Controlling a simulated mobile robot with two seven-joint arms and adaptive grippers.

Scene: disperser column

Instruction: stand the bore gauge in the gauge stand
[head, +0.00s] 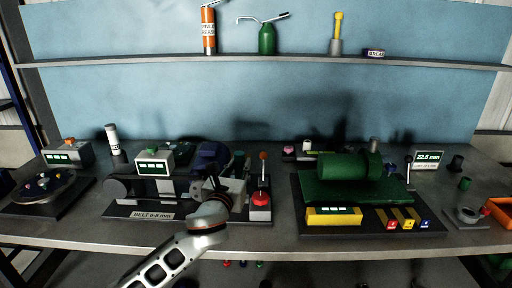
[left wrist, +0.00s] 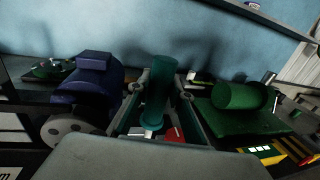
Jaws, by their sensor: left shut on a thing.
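My left gripper (head: 230,180) is over the belt machine at the middle left of the bench. In the left wrist view its two fingers (left wrist: 162,82) are shut on a teal-green cylinder (left wrist: 157,95), which stands roughly upright in that picture. I take this cylinder for the bore gauge; its top also shows in the head view (head: 239,158), and its lower end is partly hidden. I cannot tell for sure which thing is the gauge stand; a grey plate with a round ring (head: 467,215) lies at the right end of the bench. My right gripper is out of view.
The belt machine (head: 150,190) and a red knob (head: 260,200) are close to the gripper. A green cylinder machine (head: 345,170) stands on a dark base right of centre. An orange bin (head: 499,211) is at the right edge. A shelf (head: 290,60) runs along the back wall.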

